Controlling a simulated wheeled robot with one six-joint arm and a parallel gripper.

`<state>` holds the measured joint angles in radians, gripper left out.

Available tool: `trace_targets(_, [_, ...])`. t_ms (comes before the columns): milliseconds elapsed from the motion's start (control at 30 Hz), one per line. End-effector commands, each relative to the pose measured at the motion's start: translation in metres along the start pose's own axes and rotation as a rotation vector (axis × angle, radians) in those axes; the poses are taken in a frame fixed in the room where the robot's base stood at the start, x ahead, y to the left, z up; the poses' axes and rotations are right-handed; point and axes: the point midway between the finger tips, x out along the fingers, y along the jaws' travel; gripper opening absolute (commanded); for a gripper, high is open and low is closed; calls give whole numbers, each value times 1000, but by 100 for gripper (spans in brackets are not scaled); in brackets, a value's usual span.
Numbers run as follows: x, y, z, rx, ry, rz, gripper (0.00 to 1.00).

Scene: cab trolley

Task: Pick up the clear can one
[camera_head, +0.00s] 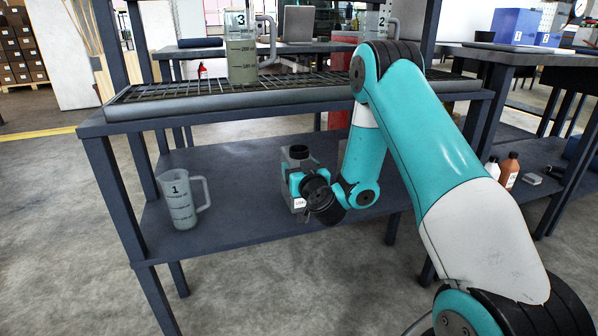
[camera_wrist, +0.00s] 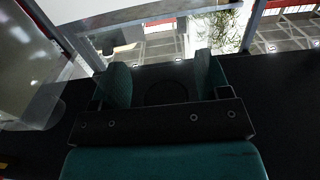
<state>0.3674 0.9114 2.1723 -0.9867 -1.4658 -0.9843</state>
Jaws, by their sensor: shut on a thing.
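The clear can one (camera_head: 178,203), a translucent jug with a handle and a black "1", stands upright at the left of the lower shelf. A translucent can, likely the same one, fills the left edge of the wrist view (camera_wrist: 32,65). My gripper (camera_head: 297,182) is at the middle of the lower shelf, apart from the clear can one and to its right. It is shut on a grey canister (camera_head: 298,162) with a black cap. In the wrist view, a dark round shape lies between the teal fingers of my gripper (camera_wrist: 162,82); the canister's body is mostly hidden.
A clear can marked 3 (camera_head: 241,60) stands on the wire rack (camera_head: 165,92) above, and another marked 2 (camera_head: 375,24) is behind. The upper shelf and its legs frame the space around my arm. Brown and white bottles (camera_head: 509,170) stand at the right.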

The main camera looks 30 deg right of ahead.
Motion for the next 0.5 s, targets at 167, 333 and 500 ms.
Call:
trace_targets(167, [0, 0, -23, 1, 1, 0, 27])
trace_targets(333, [0, 0, -52, 1, 1, 0, 27])
trace_targets(500, [0, 0, -81, 0, 1, 0, 27])
